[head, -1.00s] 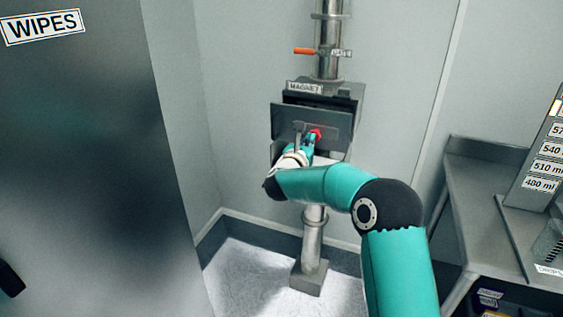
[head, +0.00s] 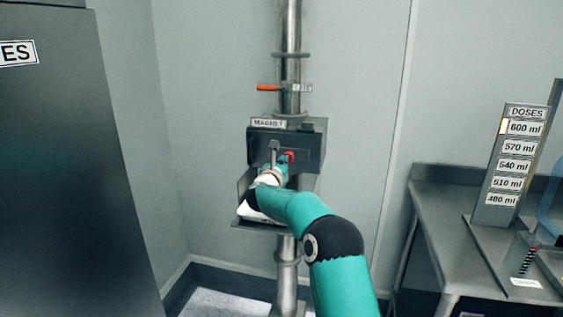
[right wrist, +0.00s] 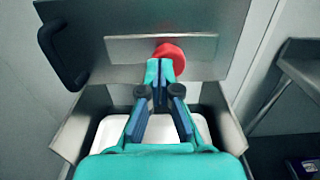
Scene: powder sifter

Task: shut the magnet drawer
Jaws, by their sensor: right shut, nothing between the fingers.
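The magnet housing (head: 314,125), with its MAGNET label (head: 268,123), sits on the steel pipe. The grey drawer front (head: 306,150) stands up against the housing, with no clear gap in the head view. It carries a black bar handle (right wrist: 62,55) and a red knob (right wrist: 168,54). My right gripper (head: 283,168) is shut and empty in front of it. In the right wrist view its fingertips (right wrist: 160,72) are at the drawer front just below the knob, seemingly touching. My left gripper is not in view.
An open metal tray (right wrist: 78,135) with a white container (right wrist: 108,132) lies below the drawer front. An orange lever (head: 268,88) is on the pipe above. A grey cabinet (head: 75,170) stands left; a steel table (head: 440,215) with a DOSES board (head: 512,160) stands right.

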